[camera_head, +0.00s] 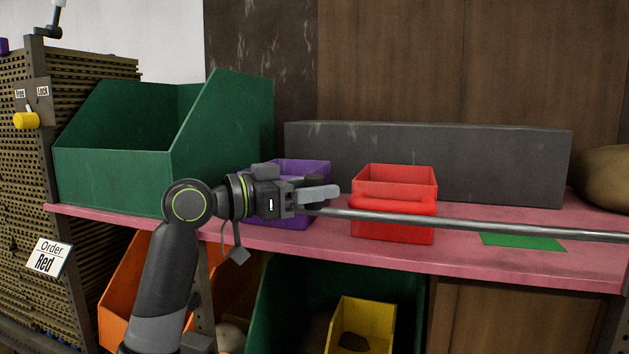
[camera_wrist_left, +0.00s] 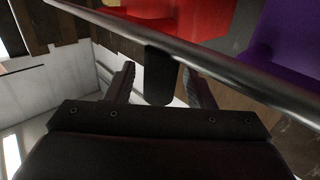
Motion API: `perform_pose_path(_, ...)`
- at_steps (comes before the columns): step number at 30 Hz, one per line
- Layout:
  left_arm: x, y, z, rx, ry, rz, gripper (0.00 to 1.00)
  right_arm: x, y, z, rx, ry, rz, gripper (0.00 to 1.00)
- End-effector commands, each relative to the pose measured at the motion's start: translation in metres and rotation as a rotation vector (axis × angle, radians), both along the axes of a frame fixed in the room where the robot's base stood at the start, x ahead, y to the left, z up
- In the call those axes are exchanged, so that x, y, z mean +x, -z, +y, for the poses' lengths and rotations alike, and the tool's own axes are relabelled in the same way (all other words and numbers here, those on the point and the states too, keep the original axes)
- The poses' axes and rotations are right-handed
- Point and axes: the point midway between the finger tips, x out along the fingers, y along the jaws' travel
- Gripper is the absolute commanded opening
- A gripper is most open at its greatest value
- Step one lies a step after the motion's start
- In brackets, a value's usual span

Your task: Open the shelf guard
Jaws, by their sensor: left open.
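The shelf guard is a thin grey metal bar (camera_head: 480,225) running along the front of the pink shelf (camera_head: 390,254). It is level and crosses in front of the red bin. In the left wrist view the bar (camera_wrist_left: 225,72) passes diagonally just beyond my fingers. A dark flat tab (camera_wrist_left: 160,75) is at the bar, between my two fingers with gaps visible on both sides. My left gripper (camera_head: 322,199) is open at the visible left end of the bar, also seen in the left wrist view (camera_wrist_left: 160,84). The bar's far left part is hidden behind the gripper. My right gripper is out of view.
On the shelf are a green bin (camera_head: 112,178), a purple bin (camera_head: 302,170), a red bin (camera_head: 393,180), a long grey block (camera_head: 480,165) and a green patch (camera_head: 522,241). A yellow bin (camera_head: 365,318) sits below. An "Order Red" sign (camera_head: 50,257) hangs left.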

Motion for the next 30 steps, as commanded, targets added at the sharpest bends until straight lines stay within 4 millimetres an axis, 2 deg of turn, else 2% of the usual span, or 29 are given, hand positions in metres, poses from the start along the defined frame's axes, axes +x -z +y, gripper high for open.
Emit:
perform_pose_path(11,0.0020,0.0002,-0.0043,0.001,0.000,-0.002,0.47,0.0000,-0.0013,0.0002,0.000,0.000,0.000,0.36)
perform_pose_path(22,0.0019,0.0001,-0.0040,0.000,-0.001,-0.001,0.00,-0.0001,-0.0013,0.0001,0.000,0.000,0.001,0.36)
perform_pose_path(30,0.0009,0.0014,-0.0036,-0.002,-0.001,-0.009,0.00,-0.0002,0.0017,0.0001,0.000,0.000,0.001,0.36)
